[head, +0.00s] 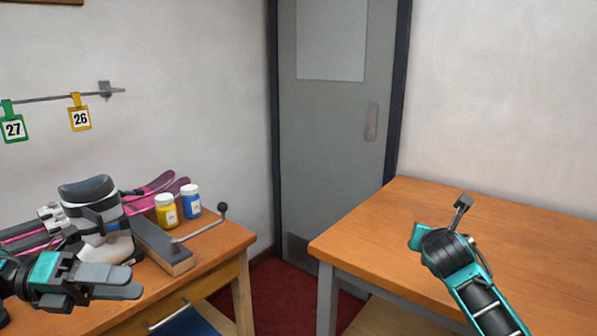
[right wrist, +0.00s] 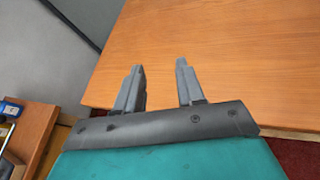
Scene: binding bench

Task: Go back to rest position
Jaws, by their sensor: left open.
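My left gripper (head: 138,283) is at the lower left of the head view, in front of a grey and white boot (head: 92,205) on the left bench (head: 225,235). It is open, and I see nothing held in it. My right gripper (head: 463,201) shows at the lower right of the head view, in front of or over the right table (head: 520,235). In the right wrist view my right gripper (right wrist: 159,66) has two grey fingers spread apart with nothing between them. The table's bare wooden top lies beyond them.
Tags 27 (head: 13,128) and 26 (head: 80,118) hang on a wall rail. The right table's visible top is clear. A grey door (head: 330,130) stands behind the gap.

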